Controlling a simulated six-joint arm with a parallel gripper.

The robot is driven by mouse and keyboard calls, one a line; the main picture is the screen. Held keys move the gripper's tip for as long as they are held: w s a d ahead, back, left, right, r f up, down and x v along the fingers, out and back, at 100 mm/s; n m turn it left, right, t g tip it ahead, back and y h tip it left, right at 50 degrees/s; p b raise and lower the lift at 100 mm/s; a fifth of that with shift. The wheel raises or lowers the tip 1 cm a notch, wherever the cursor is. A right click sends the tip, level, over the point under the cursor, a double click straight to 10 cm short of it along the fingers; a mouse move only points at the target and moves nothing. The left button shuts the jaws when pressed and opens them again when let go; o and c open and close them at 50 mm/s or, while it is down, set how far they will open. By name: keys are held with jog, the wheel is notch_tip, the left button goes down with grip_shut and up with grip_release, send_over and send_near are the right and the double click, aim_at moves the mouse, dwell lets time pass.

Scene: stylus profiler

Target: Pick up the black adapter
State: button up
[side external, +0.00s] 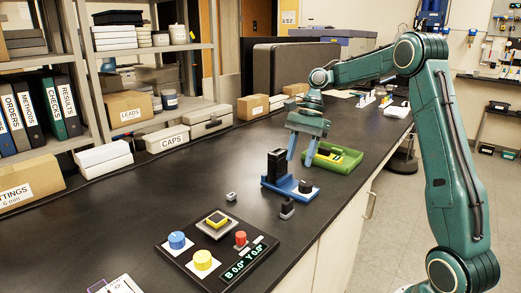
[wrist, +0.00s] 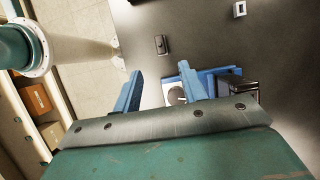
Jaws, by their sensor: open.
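The black adapter (side external: 287,208) appears to be the small dark block on the black bench, just in front of the blue-based profiler. In the wrist view it shows as a small dark piece (wrist: 161,44) beyond the fingertips, standing apart from other things. My gripper (side external: 301,158) is open and empty, with its blue fingers pointing down behind the profiler, between it and the green tray. In the wrist view, my gripper's fingers (wrist: 160,72) are spread, and the adapter lies ahead of the gap between them.
The profiler (side external: 276,184) has a dark upright column and a blue base. A green tray (side external: 320,163) holds yellow and dark items. A small grey piece (side external: 231,197) lies to the left. A control panel (side external: 178,262) with coloured knobs sits in front. The bench between is clear.

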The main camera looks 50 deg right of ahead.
jog(key=shift+f, duration=0.1)
send_near(288, 201)
jog(key=shift+x, duration=2.5)
jog(key=shift+x, duration=2.6)
grip_shut()
